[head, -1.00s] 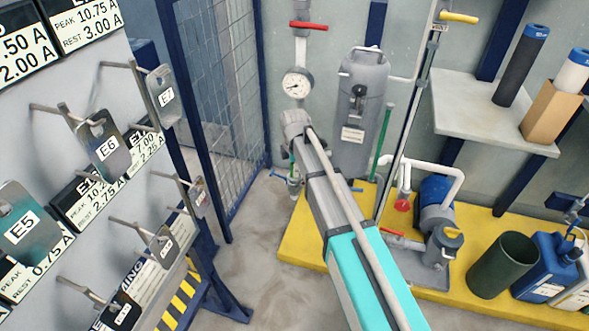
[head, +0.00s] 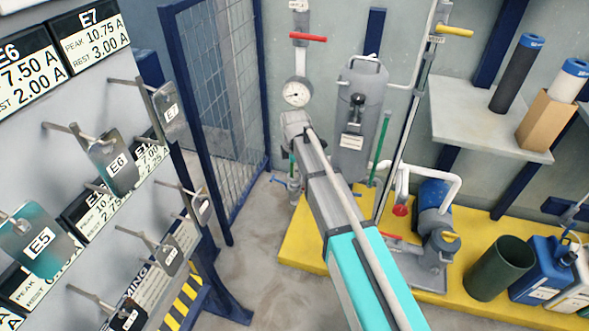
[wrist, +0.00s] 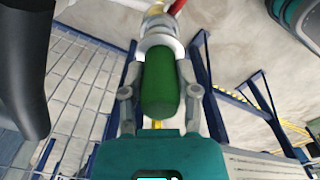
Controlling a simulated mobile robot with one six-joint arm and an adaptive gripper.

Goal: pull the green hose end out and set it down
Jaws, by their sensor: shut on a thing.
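The green hose end (wrist: 160,80) is a dark green, rounded cylinder between the two grey fingers of my gripper (wrist: 160,98) in the wrist view. My gripper is shut on it. A pale collar (wrist: 158,40) sits around its far end, with a brass part and a red piece beyond. I cannot tell whether the hose end is still seated in a fitting. In the head view, my arm hides most of my gripper, and only a small green bit (head: 291,166) shows beside the arm's far end.
A pressure gauge (head: 296,93) and a grey tank (head: 358,120) stand behind my arm. A blue pump (head: 434,203) and a dark green bin (head: 500,268) sit on the yellow platform (head: 303,245). A rack of hanging plates (head: 115,165) is at left, beside a mesh fence (head: 219,100).

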